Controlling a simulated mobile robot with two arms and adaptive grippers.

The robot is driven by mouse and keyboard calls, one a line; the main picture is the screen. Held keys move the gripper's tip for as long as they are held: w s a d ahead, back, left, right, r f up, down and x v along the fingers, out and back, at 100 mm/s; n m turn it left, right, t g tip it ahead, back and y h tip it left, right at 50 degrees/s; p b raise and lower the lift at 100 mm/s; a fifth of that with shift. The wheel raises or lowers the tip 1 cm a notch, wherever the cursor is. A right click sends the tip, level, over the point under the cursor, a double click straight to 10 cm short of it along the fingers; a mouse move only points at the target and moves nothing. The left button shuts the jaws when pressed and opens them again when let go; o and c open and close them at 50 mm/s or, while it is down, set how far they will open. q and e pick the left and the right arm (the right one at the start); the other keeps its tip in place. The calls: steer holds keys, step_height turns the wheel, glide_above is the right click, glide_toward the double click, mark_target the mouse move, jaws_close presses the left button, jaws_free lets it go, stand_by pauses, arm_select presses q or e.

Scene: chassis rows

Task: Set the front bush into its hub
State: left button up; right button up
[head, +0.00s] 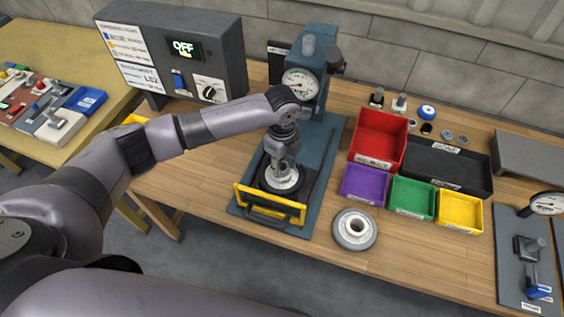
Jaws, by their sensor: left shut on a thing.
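My left gripper (283,163) points down inside the press (307,75), below its round dial. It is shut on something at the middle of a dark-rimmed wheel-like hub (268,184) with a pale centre. The fingers hide the held piece, so I cannot tell whether it is the bush or how far in it sits. A second hub (343,240), a grey disc with a pale bored centre, lies flat on the table to the right of the press. My right gripper is not in view.
A yellow guard bar (270,202) crosses the press front. The control box (178,55) reads OFF. Red (380,135), purple (364,184), green (411,198) and yellow (460,211) bins and a dark DONE tray (470,172) stand right. Several small parts (427,112) lie behind.

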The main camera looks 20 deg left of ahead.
arm_select(q)
steer(key=shift+s, duration=0.1)
stand_by(0.3)
steer(key=shift+f, duration=0.1)
steer(key=o, duration=1.3)
steer(key=shift+f, duration=0.1)
steer(key=shift+r, duration=0.2)
step_height(320, 180, up, 12)
steer(key=shift+f, duration=0.15)
